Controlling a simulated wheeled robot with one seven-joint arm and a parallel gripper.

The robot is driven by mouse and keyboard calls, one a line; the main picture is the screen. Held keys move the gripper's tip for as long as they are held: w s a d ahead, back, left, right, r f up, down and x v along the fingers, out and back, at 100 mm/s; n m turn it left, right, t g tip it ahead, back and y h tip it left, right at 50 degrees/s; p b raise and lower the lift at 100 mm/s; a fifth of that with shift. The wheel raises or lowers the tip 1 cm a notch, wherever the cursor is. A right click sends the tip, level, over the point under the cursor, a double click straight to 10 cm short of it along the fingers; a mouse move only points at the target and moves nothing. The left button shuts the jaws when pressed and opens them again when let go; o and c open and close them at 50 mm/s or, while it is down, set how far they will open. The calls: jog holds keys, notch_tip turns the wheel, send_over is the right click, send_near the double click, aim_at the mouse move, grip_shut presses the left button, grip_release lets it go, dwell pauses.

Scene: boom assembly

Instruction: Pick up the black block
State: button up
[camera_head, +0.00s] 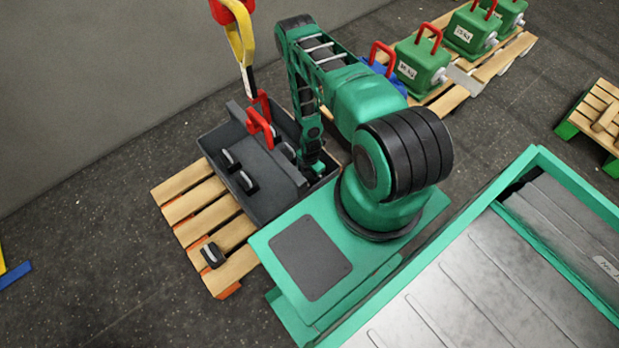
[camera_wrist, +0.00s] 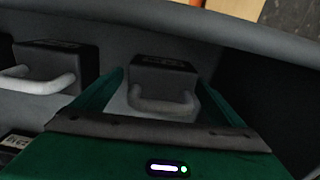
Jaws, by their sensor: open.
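Several black blocks with pale grey handles are in view. In the wrist view one black block (camera_wrist: 163,75) with its handle lies ahead, between the two green fingers of my gripper (camera_wrist: 160,88). The fingers are open, one on each side of it; I cannot tell if they touch it. A second black block (camera_wrist: 62,62) is to the left, outside the fingers. In the head view my gripper (camera_head: 311,165) is down at the right end of the dark grey bin (camera_head: 262,208). Black blocks (camera_head: 247,182) show in the bin; the one at my gripper is partly hidden.
The bin stands on a wooden pallet (camera_head: 185,195), with another black block (camera_head: 213,255) on its planks. A red hook (camera_head: 262,125) on a yellow strap hangs over the bin. Green weights (camera_head: 422,65) stand on pallets behind. A green-framed metal platform (camera_head: 470,290) is at right.

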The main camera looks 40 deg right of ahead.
jog(key=c, duration=2.2)
jog(key=shift+o, duration=0.2)
jog(key=shift+r, duration=0.1)
